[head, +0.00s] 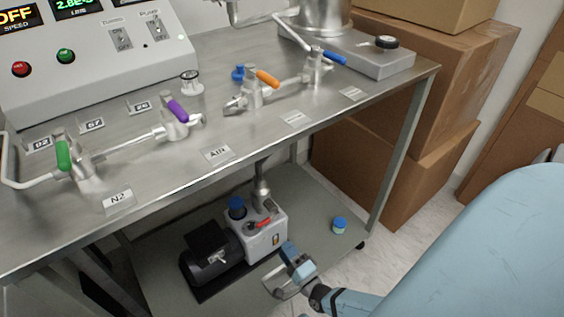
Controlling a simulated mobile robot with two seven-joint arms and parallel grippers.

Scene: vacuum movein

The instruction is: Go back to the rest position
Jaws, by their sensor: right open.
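My right gripper (281,271) is low in the head view, in front of the vacuum pump (265,235) at the lower shelf. Its jaws are open and I see nothing held between them. My light-blue right arm comes in from the right edge. The picture does not show clearly whether the gripper touches the pump or the shelf. My left gripper is not in view.
A steel table (232,137) carries valves with green (63,155), purple (177,109), orange (268,77) and blue (335,58) handles. A control box (95,65) stands at the back left. A blue-capped piece (339,224) sits on the lower shelf (318,207). Cardboard boxes (400,165) stand right.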

